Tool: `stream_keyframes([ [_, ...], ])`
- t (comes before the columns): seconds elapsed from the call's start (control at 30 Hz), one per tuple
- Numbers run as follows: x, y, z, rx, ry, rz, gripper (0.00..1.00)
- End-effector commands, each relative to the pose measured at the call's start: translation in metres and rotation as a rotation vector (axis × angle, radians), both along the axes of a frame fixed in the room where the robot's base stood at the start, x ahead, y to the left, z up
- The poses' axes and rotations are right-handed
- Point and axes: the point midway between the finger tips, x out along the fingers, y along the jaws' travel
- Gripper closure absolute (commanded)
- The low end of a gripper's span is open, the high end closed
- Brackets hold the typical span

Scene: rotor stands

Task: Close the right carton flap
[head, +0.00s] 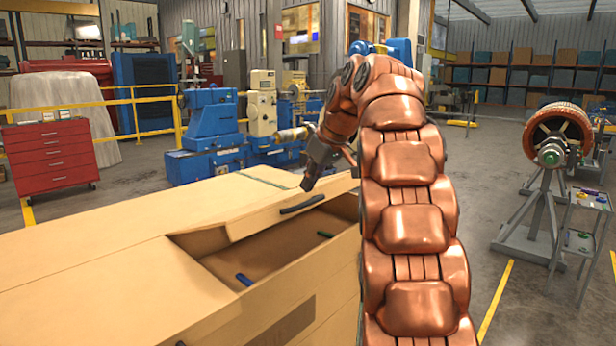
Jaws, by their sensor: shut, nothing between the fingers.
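A large cardboard carton (120,290) fills the lower left. Its right flap (262,219) is a tilted panel over the far side of the opening, with a dark handle-like strip (302,204) on it. The near part of the opening is uncovered. My gripper (307,185) is shut and empty, pointing down just above the flap near the dark strip. I cannot tell whether it touches the flap. My copper arm hides the carton's right end and part of the flap's right side.
Inside the carton lie a small blue piece (244,280) and a green piece (325,234). Blue machinery (210,135) and a yellow rail stand behind. A red tool cabinet (50,157) is at left, a rotor on a stand (556,140) at right.

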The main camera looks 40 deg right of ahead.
Motion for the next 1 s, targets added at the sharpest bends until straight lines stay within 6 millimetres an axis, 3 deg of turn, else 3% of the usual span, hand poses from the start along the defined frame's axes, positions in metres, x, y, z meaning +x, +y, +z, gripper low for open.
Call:
stream_keyframes([
  [0.7,-0.003,-0.001,-0.009,0.000,0.000,-0.001,1.00],
  [1.0,-0.010,-0.002,-0.030,0.010,-0.042,-0.005,1.00],
])
